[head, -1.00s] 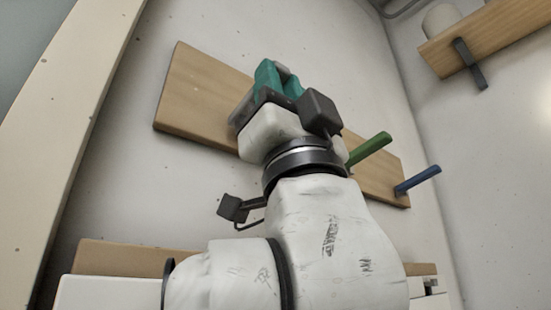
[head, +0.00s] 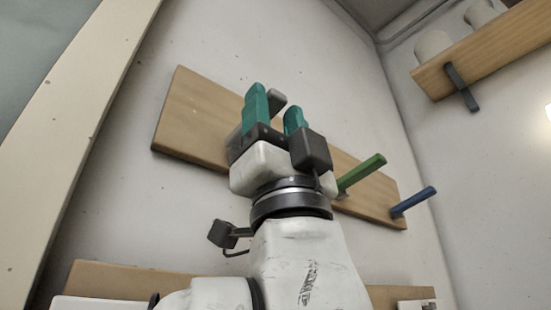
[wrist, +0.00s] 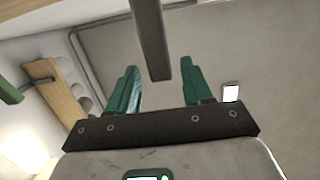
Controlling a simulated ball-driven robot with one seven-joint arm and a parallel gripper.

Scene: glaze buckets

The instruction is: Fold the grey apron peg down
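The grey apron peg (head: 277,98) sticks out from the wooden wall board (head: 190,120). In the head view its tip shows just behind and between my gripper's fingers, and its lower part is hidden. In the wrist view the grey peg (wrist: 150,38) is a dark bar that runs from the top edge down between the fingertips. My gripper (head: 275,105) is open, with its two teal fingers apart on either side of the peg in the picture. In the wrist view, my gripper (wrist: 159,72) shows clear gaps beside the peg; I see no contact.
A green peg (head: 362,173) and a blue peg (head: 413,201) stick out from the same board, to the right. A wooden shelf (head: 490,55) with pale pots and a dark bracket (head: 461,88) is at upper right. Another board (head: 130,278) is low down.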

